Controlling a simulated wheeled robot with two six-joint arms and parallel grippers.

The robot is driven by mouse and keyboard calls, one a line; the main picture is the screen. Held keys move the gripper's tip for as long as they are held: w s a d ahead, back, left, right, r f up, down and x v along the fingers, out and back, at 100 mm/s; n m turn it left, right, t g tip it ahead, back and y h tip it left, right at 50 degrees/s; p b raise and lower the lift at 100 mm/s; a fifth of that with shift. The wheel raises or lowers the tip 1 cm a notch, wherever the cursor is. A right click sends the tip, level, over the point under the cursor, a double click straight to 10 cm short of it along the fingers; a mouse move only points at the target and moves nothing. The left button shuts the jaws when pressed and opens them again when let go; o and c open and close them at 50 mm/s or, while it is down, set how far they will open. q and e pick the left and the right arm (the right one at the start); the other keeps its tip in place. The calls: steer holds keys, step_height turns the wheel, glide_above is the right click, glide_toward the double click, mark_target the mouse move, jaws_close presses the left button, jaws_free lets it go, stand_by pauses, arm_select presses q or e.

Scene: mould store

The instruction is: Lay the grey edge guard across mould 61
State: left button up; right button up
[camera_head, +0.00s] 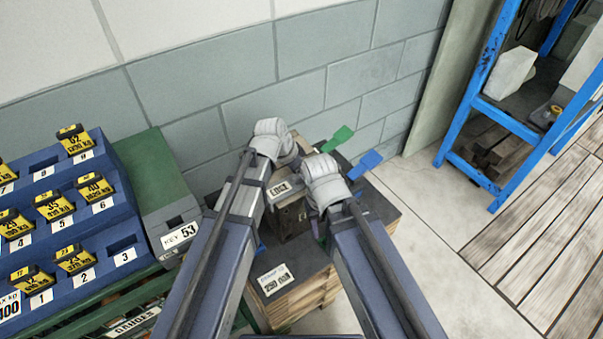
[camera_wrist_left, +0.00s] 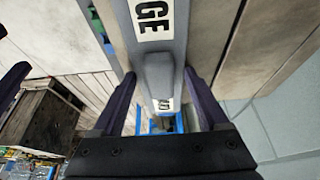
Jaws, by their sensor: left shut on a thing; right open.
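The grey edge guard shows in the left wrist view (camera_wrist_left: 155,75) as a grey bar with white labels, one reading "GE". My left gripper (camera_wrist_left: 162,105) has its dark fingers on both sides of the bar's raised middle. In the head view a white "EDGE" label shows on the guard (camera_head: 279,188) between my arms, above a dark block (camera_head: 292,220). I cannot read a 61 on this block, and my arms hide much of it. My right gripper (camera_head: 320,229) is open beside the block, mostly hidden by its own arm.
The block stands on a wooden stack (camera_head: 300,297) with a white label. A blue numbered rack (camera_head: 100,245) with yellow tags and a green-and-grey box (camera_head: 165,195) marked 53 stand at left. A tiled wall is behind. A blue shelf frame (camera_head: 510,120) stands right; floor before it is clear.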

arm_select(q)
steer(key=o, duration=1.2)
steer(key=shift+c, duration=0.2)
steer(key=shift+r, duration=0.15)
steer(key=p+v, duration=0.7)
steer(key=shift+s+a+r, duration=0.15)
steer(key=shift+a+r, duration=0.05)
steer(key=shift+r, duration=0.05)
steer(key=s+a+f+n+g+y, duration=0.1)
steer(key=s+a+n+y, duration=0.1)
steer(key=s+a+n, duration=0.4)
steer(key=s+a+f+n+g+y, duration=0.1)
steer(key=s+a+n+y, duration=0.1)
steer(key=s+a+n, duration=0.45)
steer(key=s+d+m, duration=0.2)
steer(key=d+m, duration=0.3)
steer(key=d, duration=0.4)
steer(key=shift+s+r+g+y, duration=0.2)
steer(key=shift+s+g+y, duration=0.1)
steer(key=shift+s+y, duration=0.1)
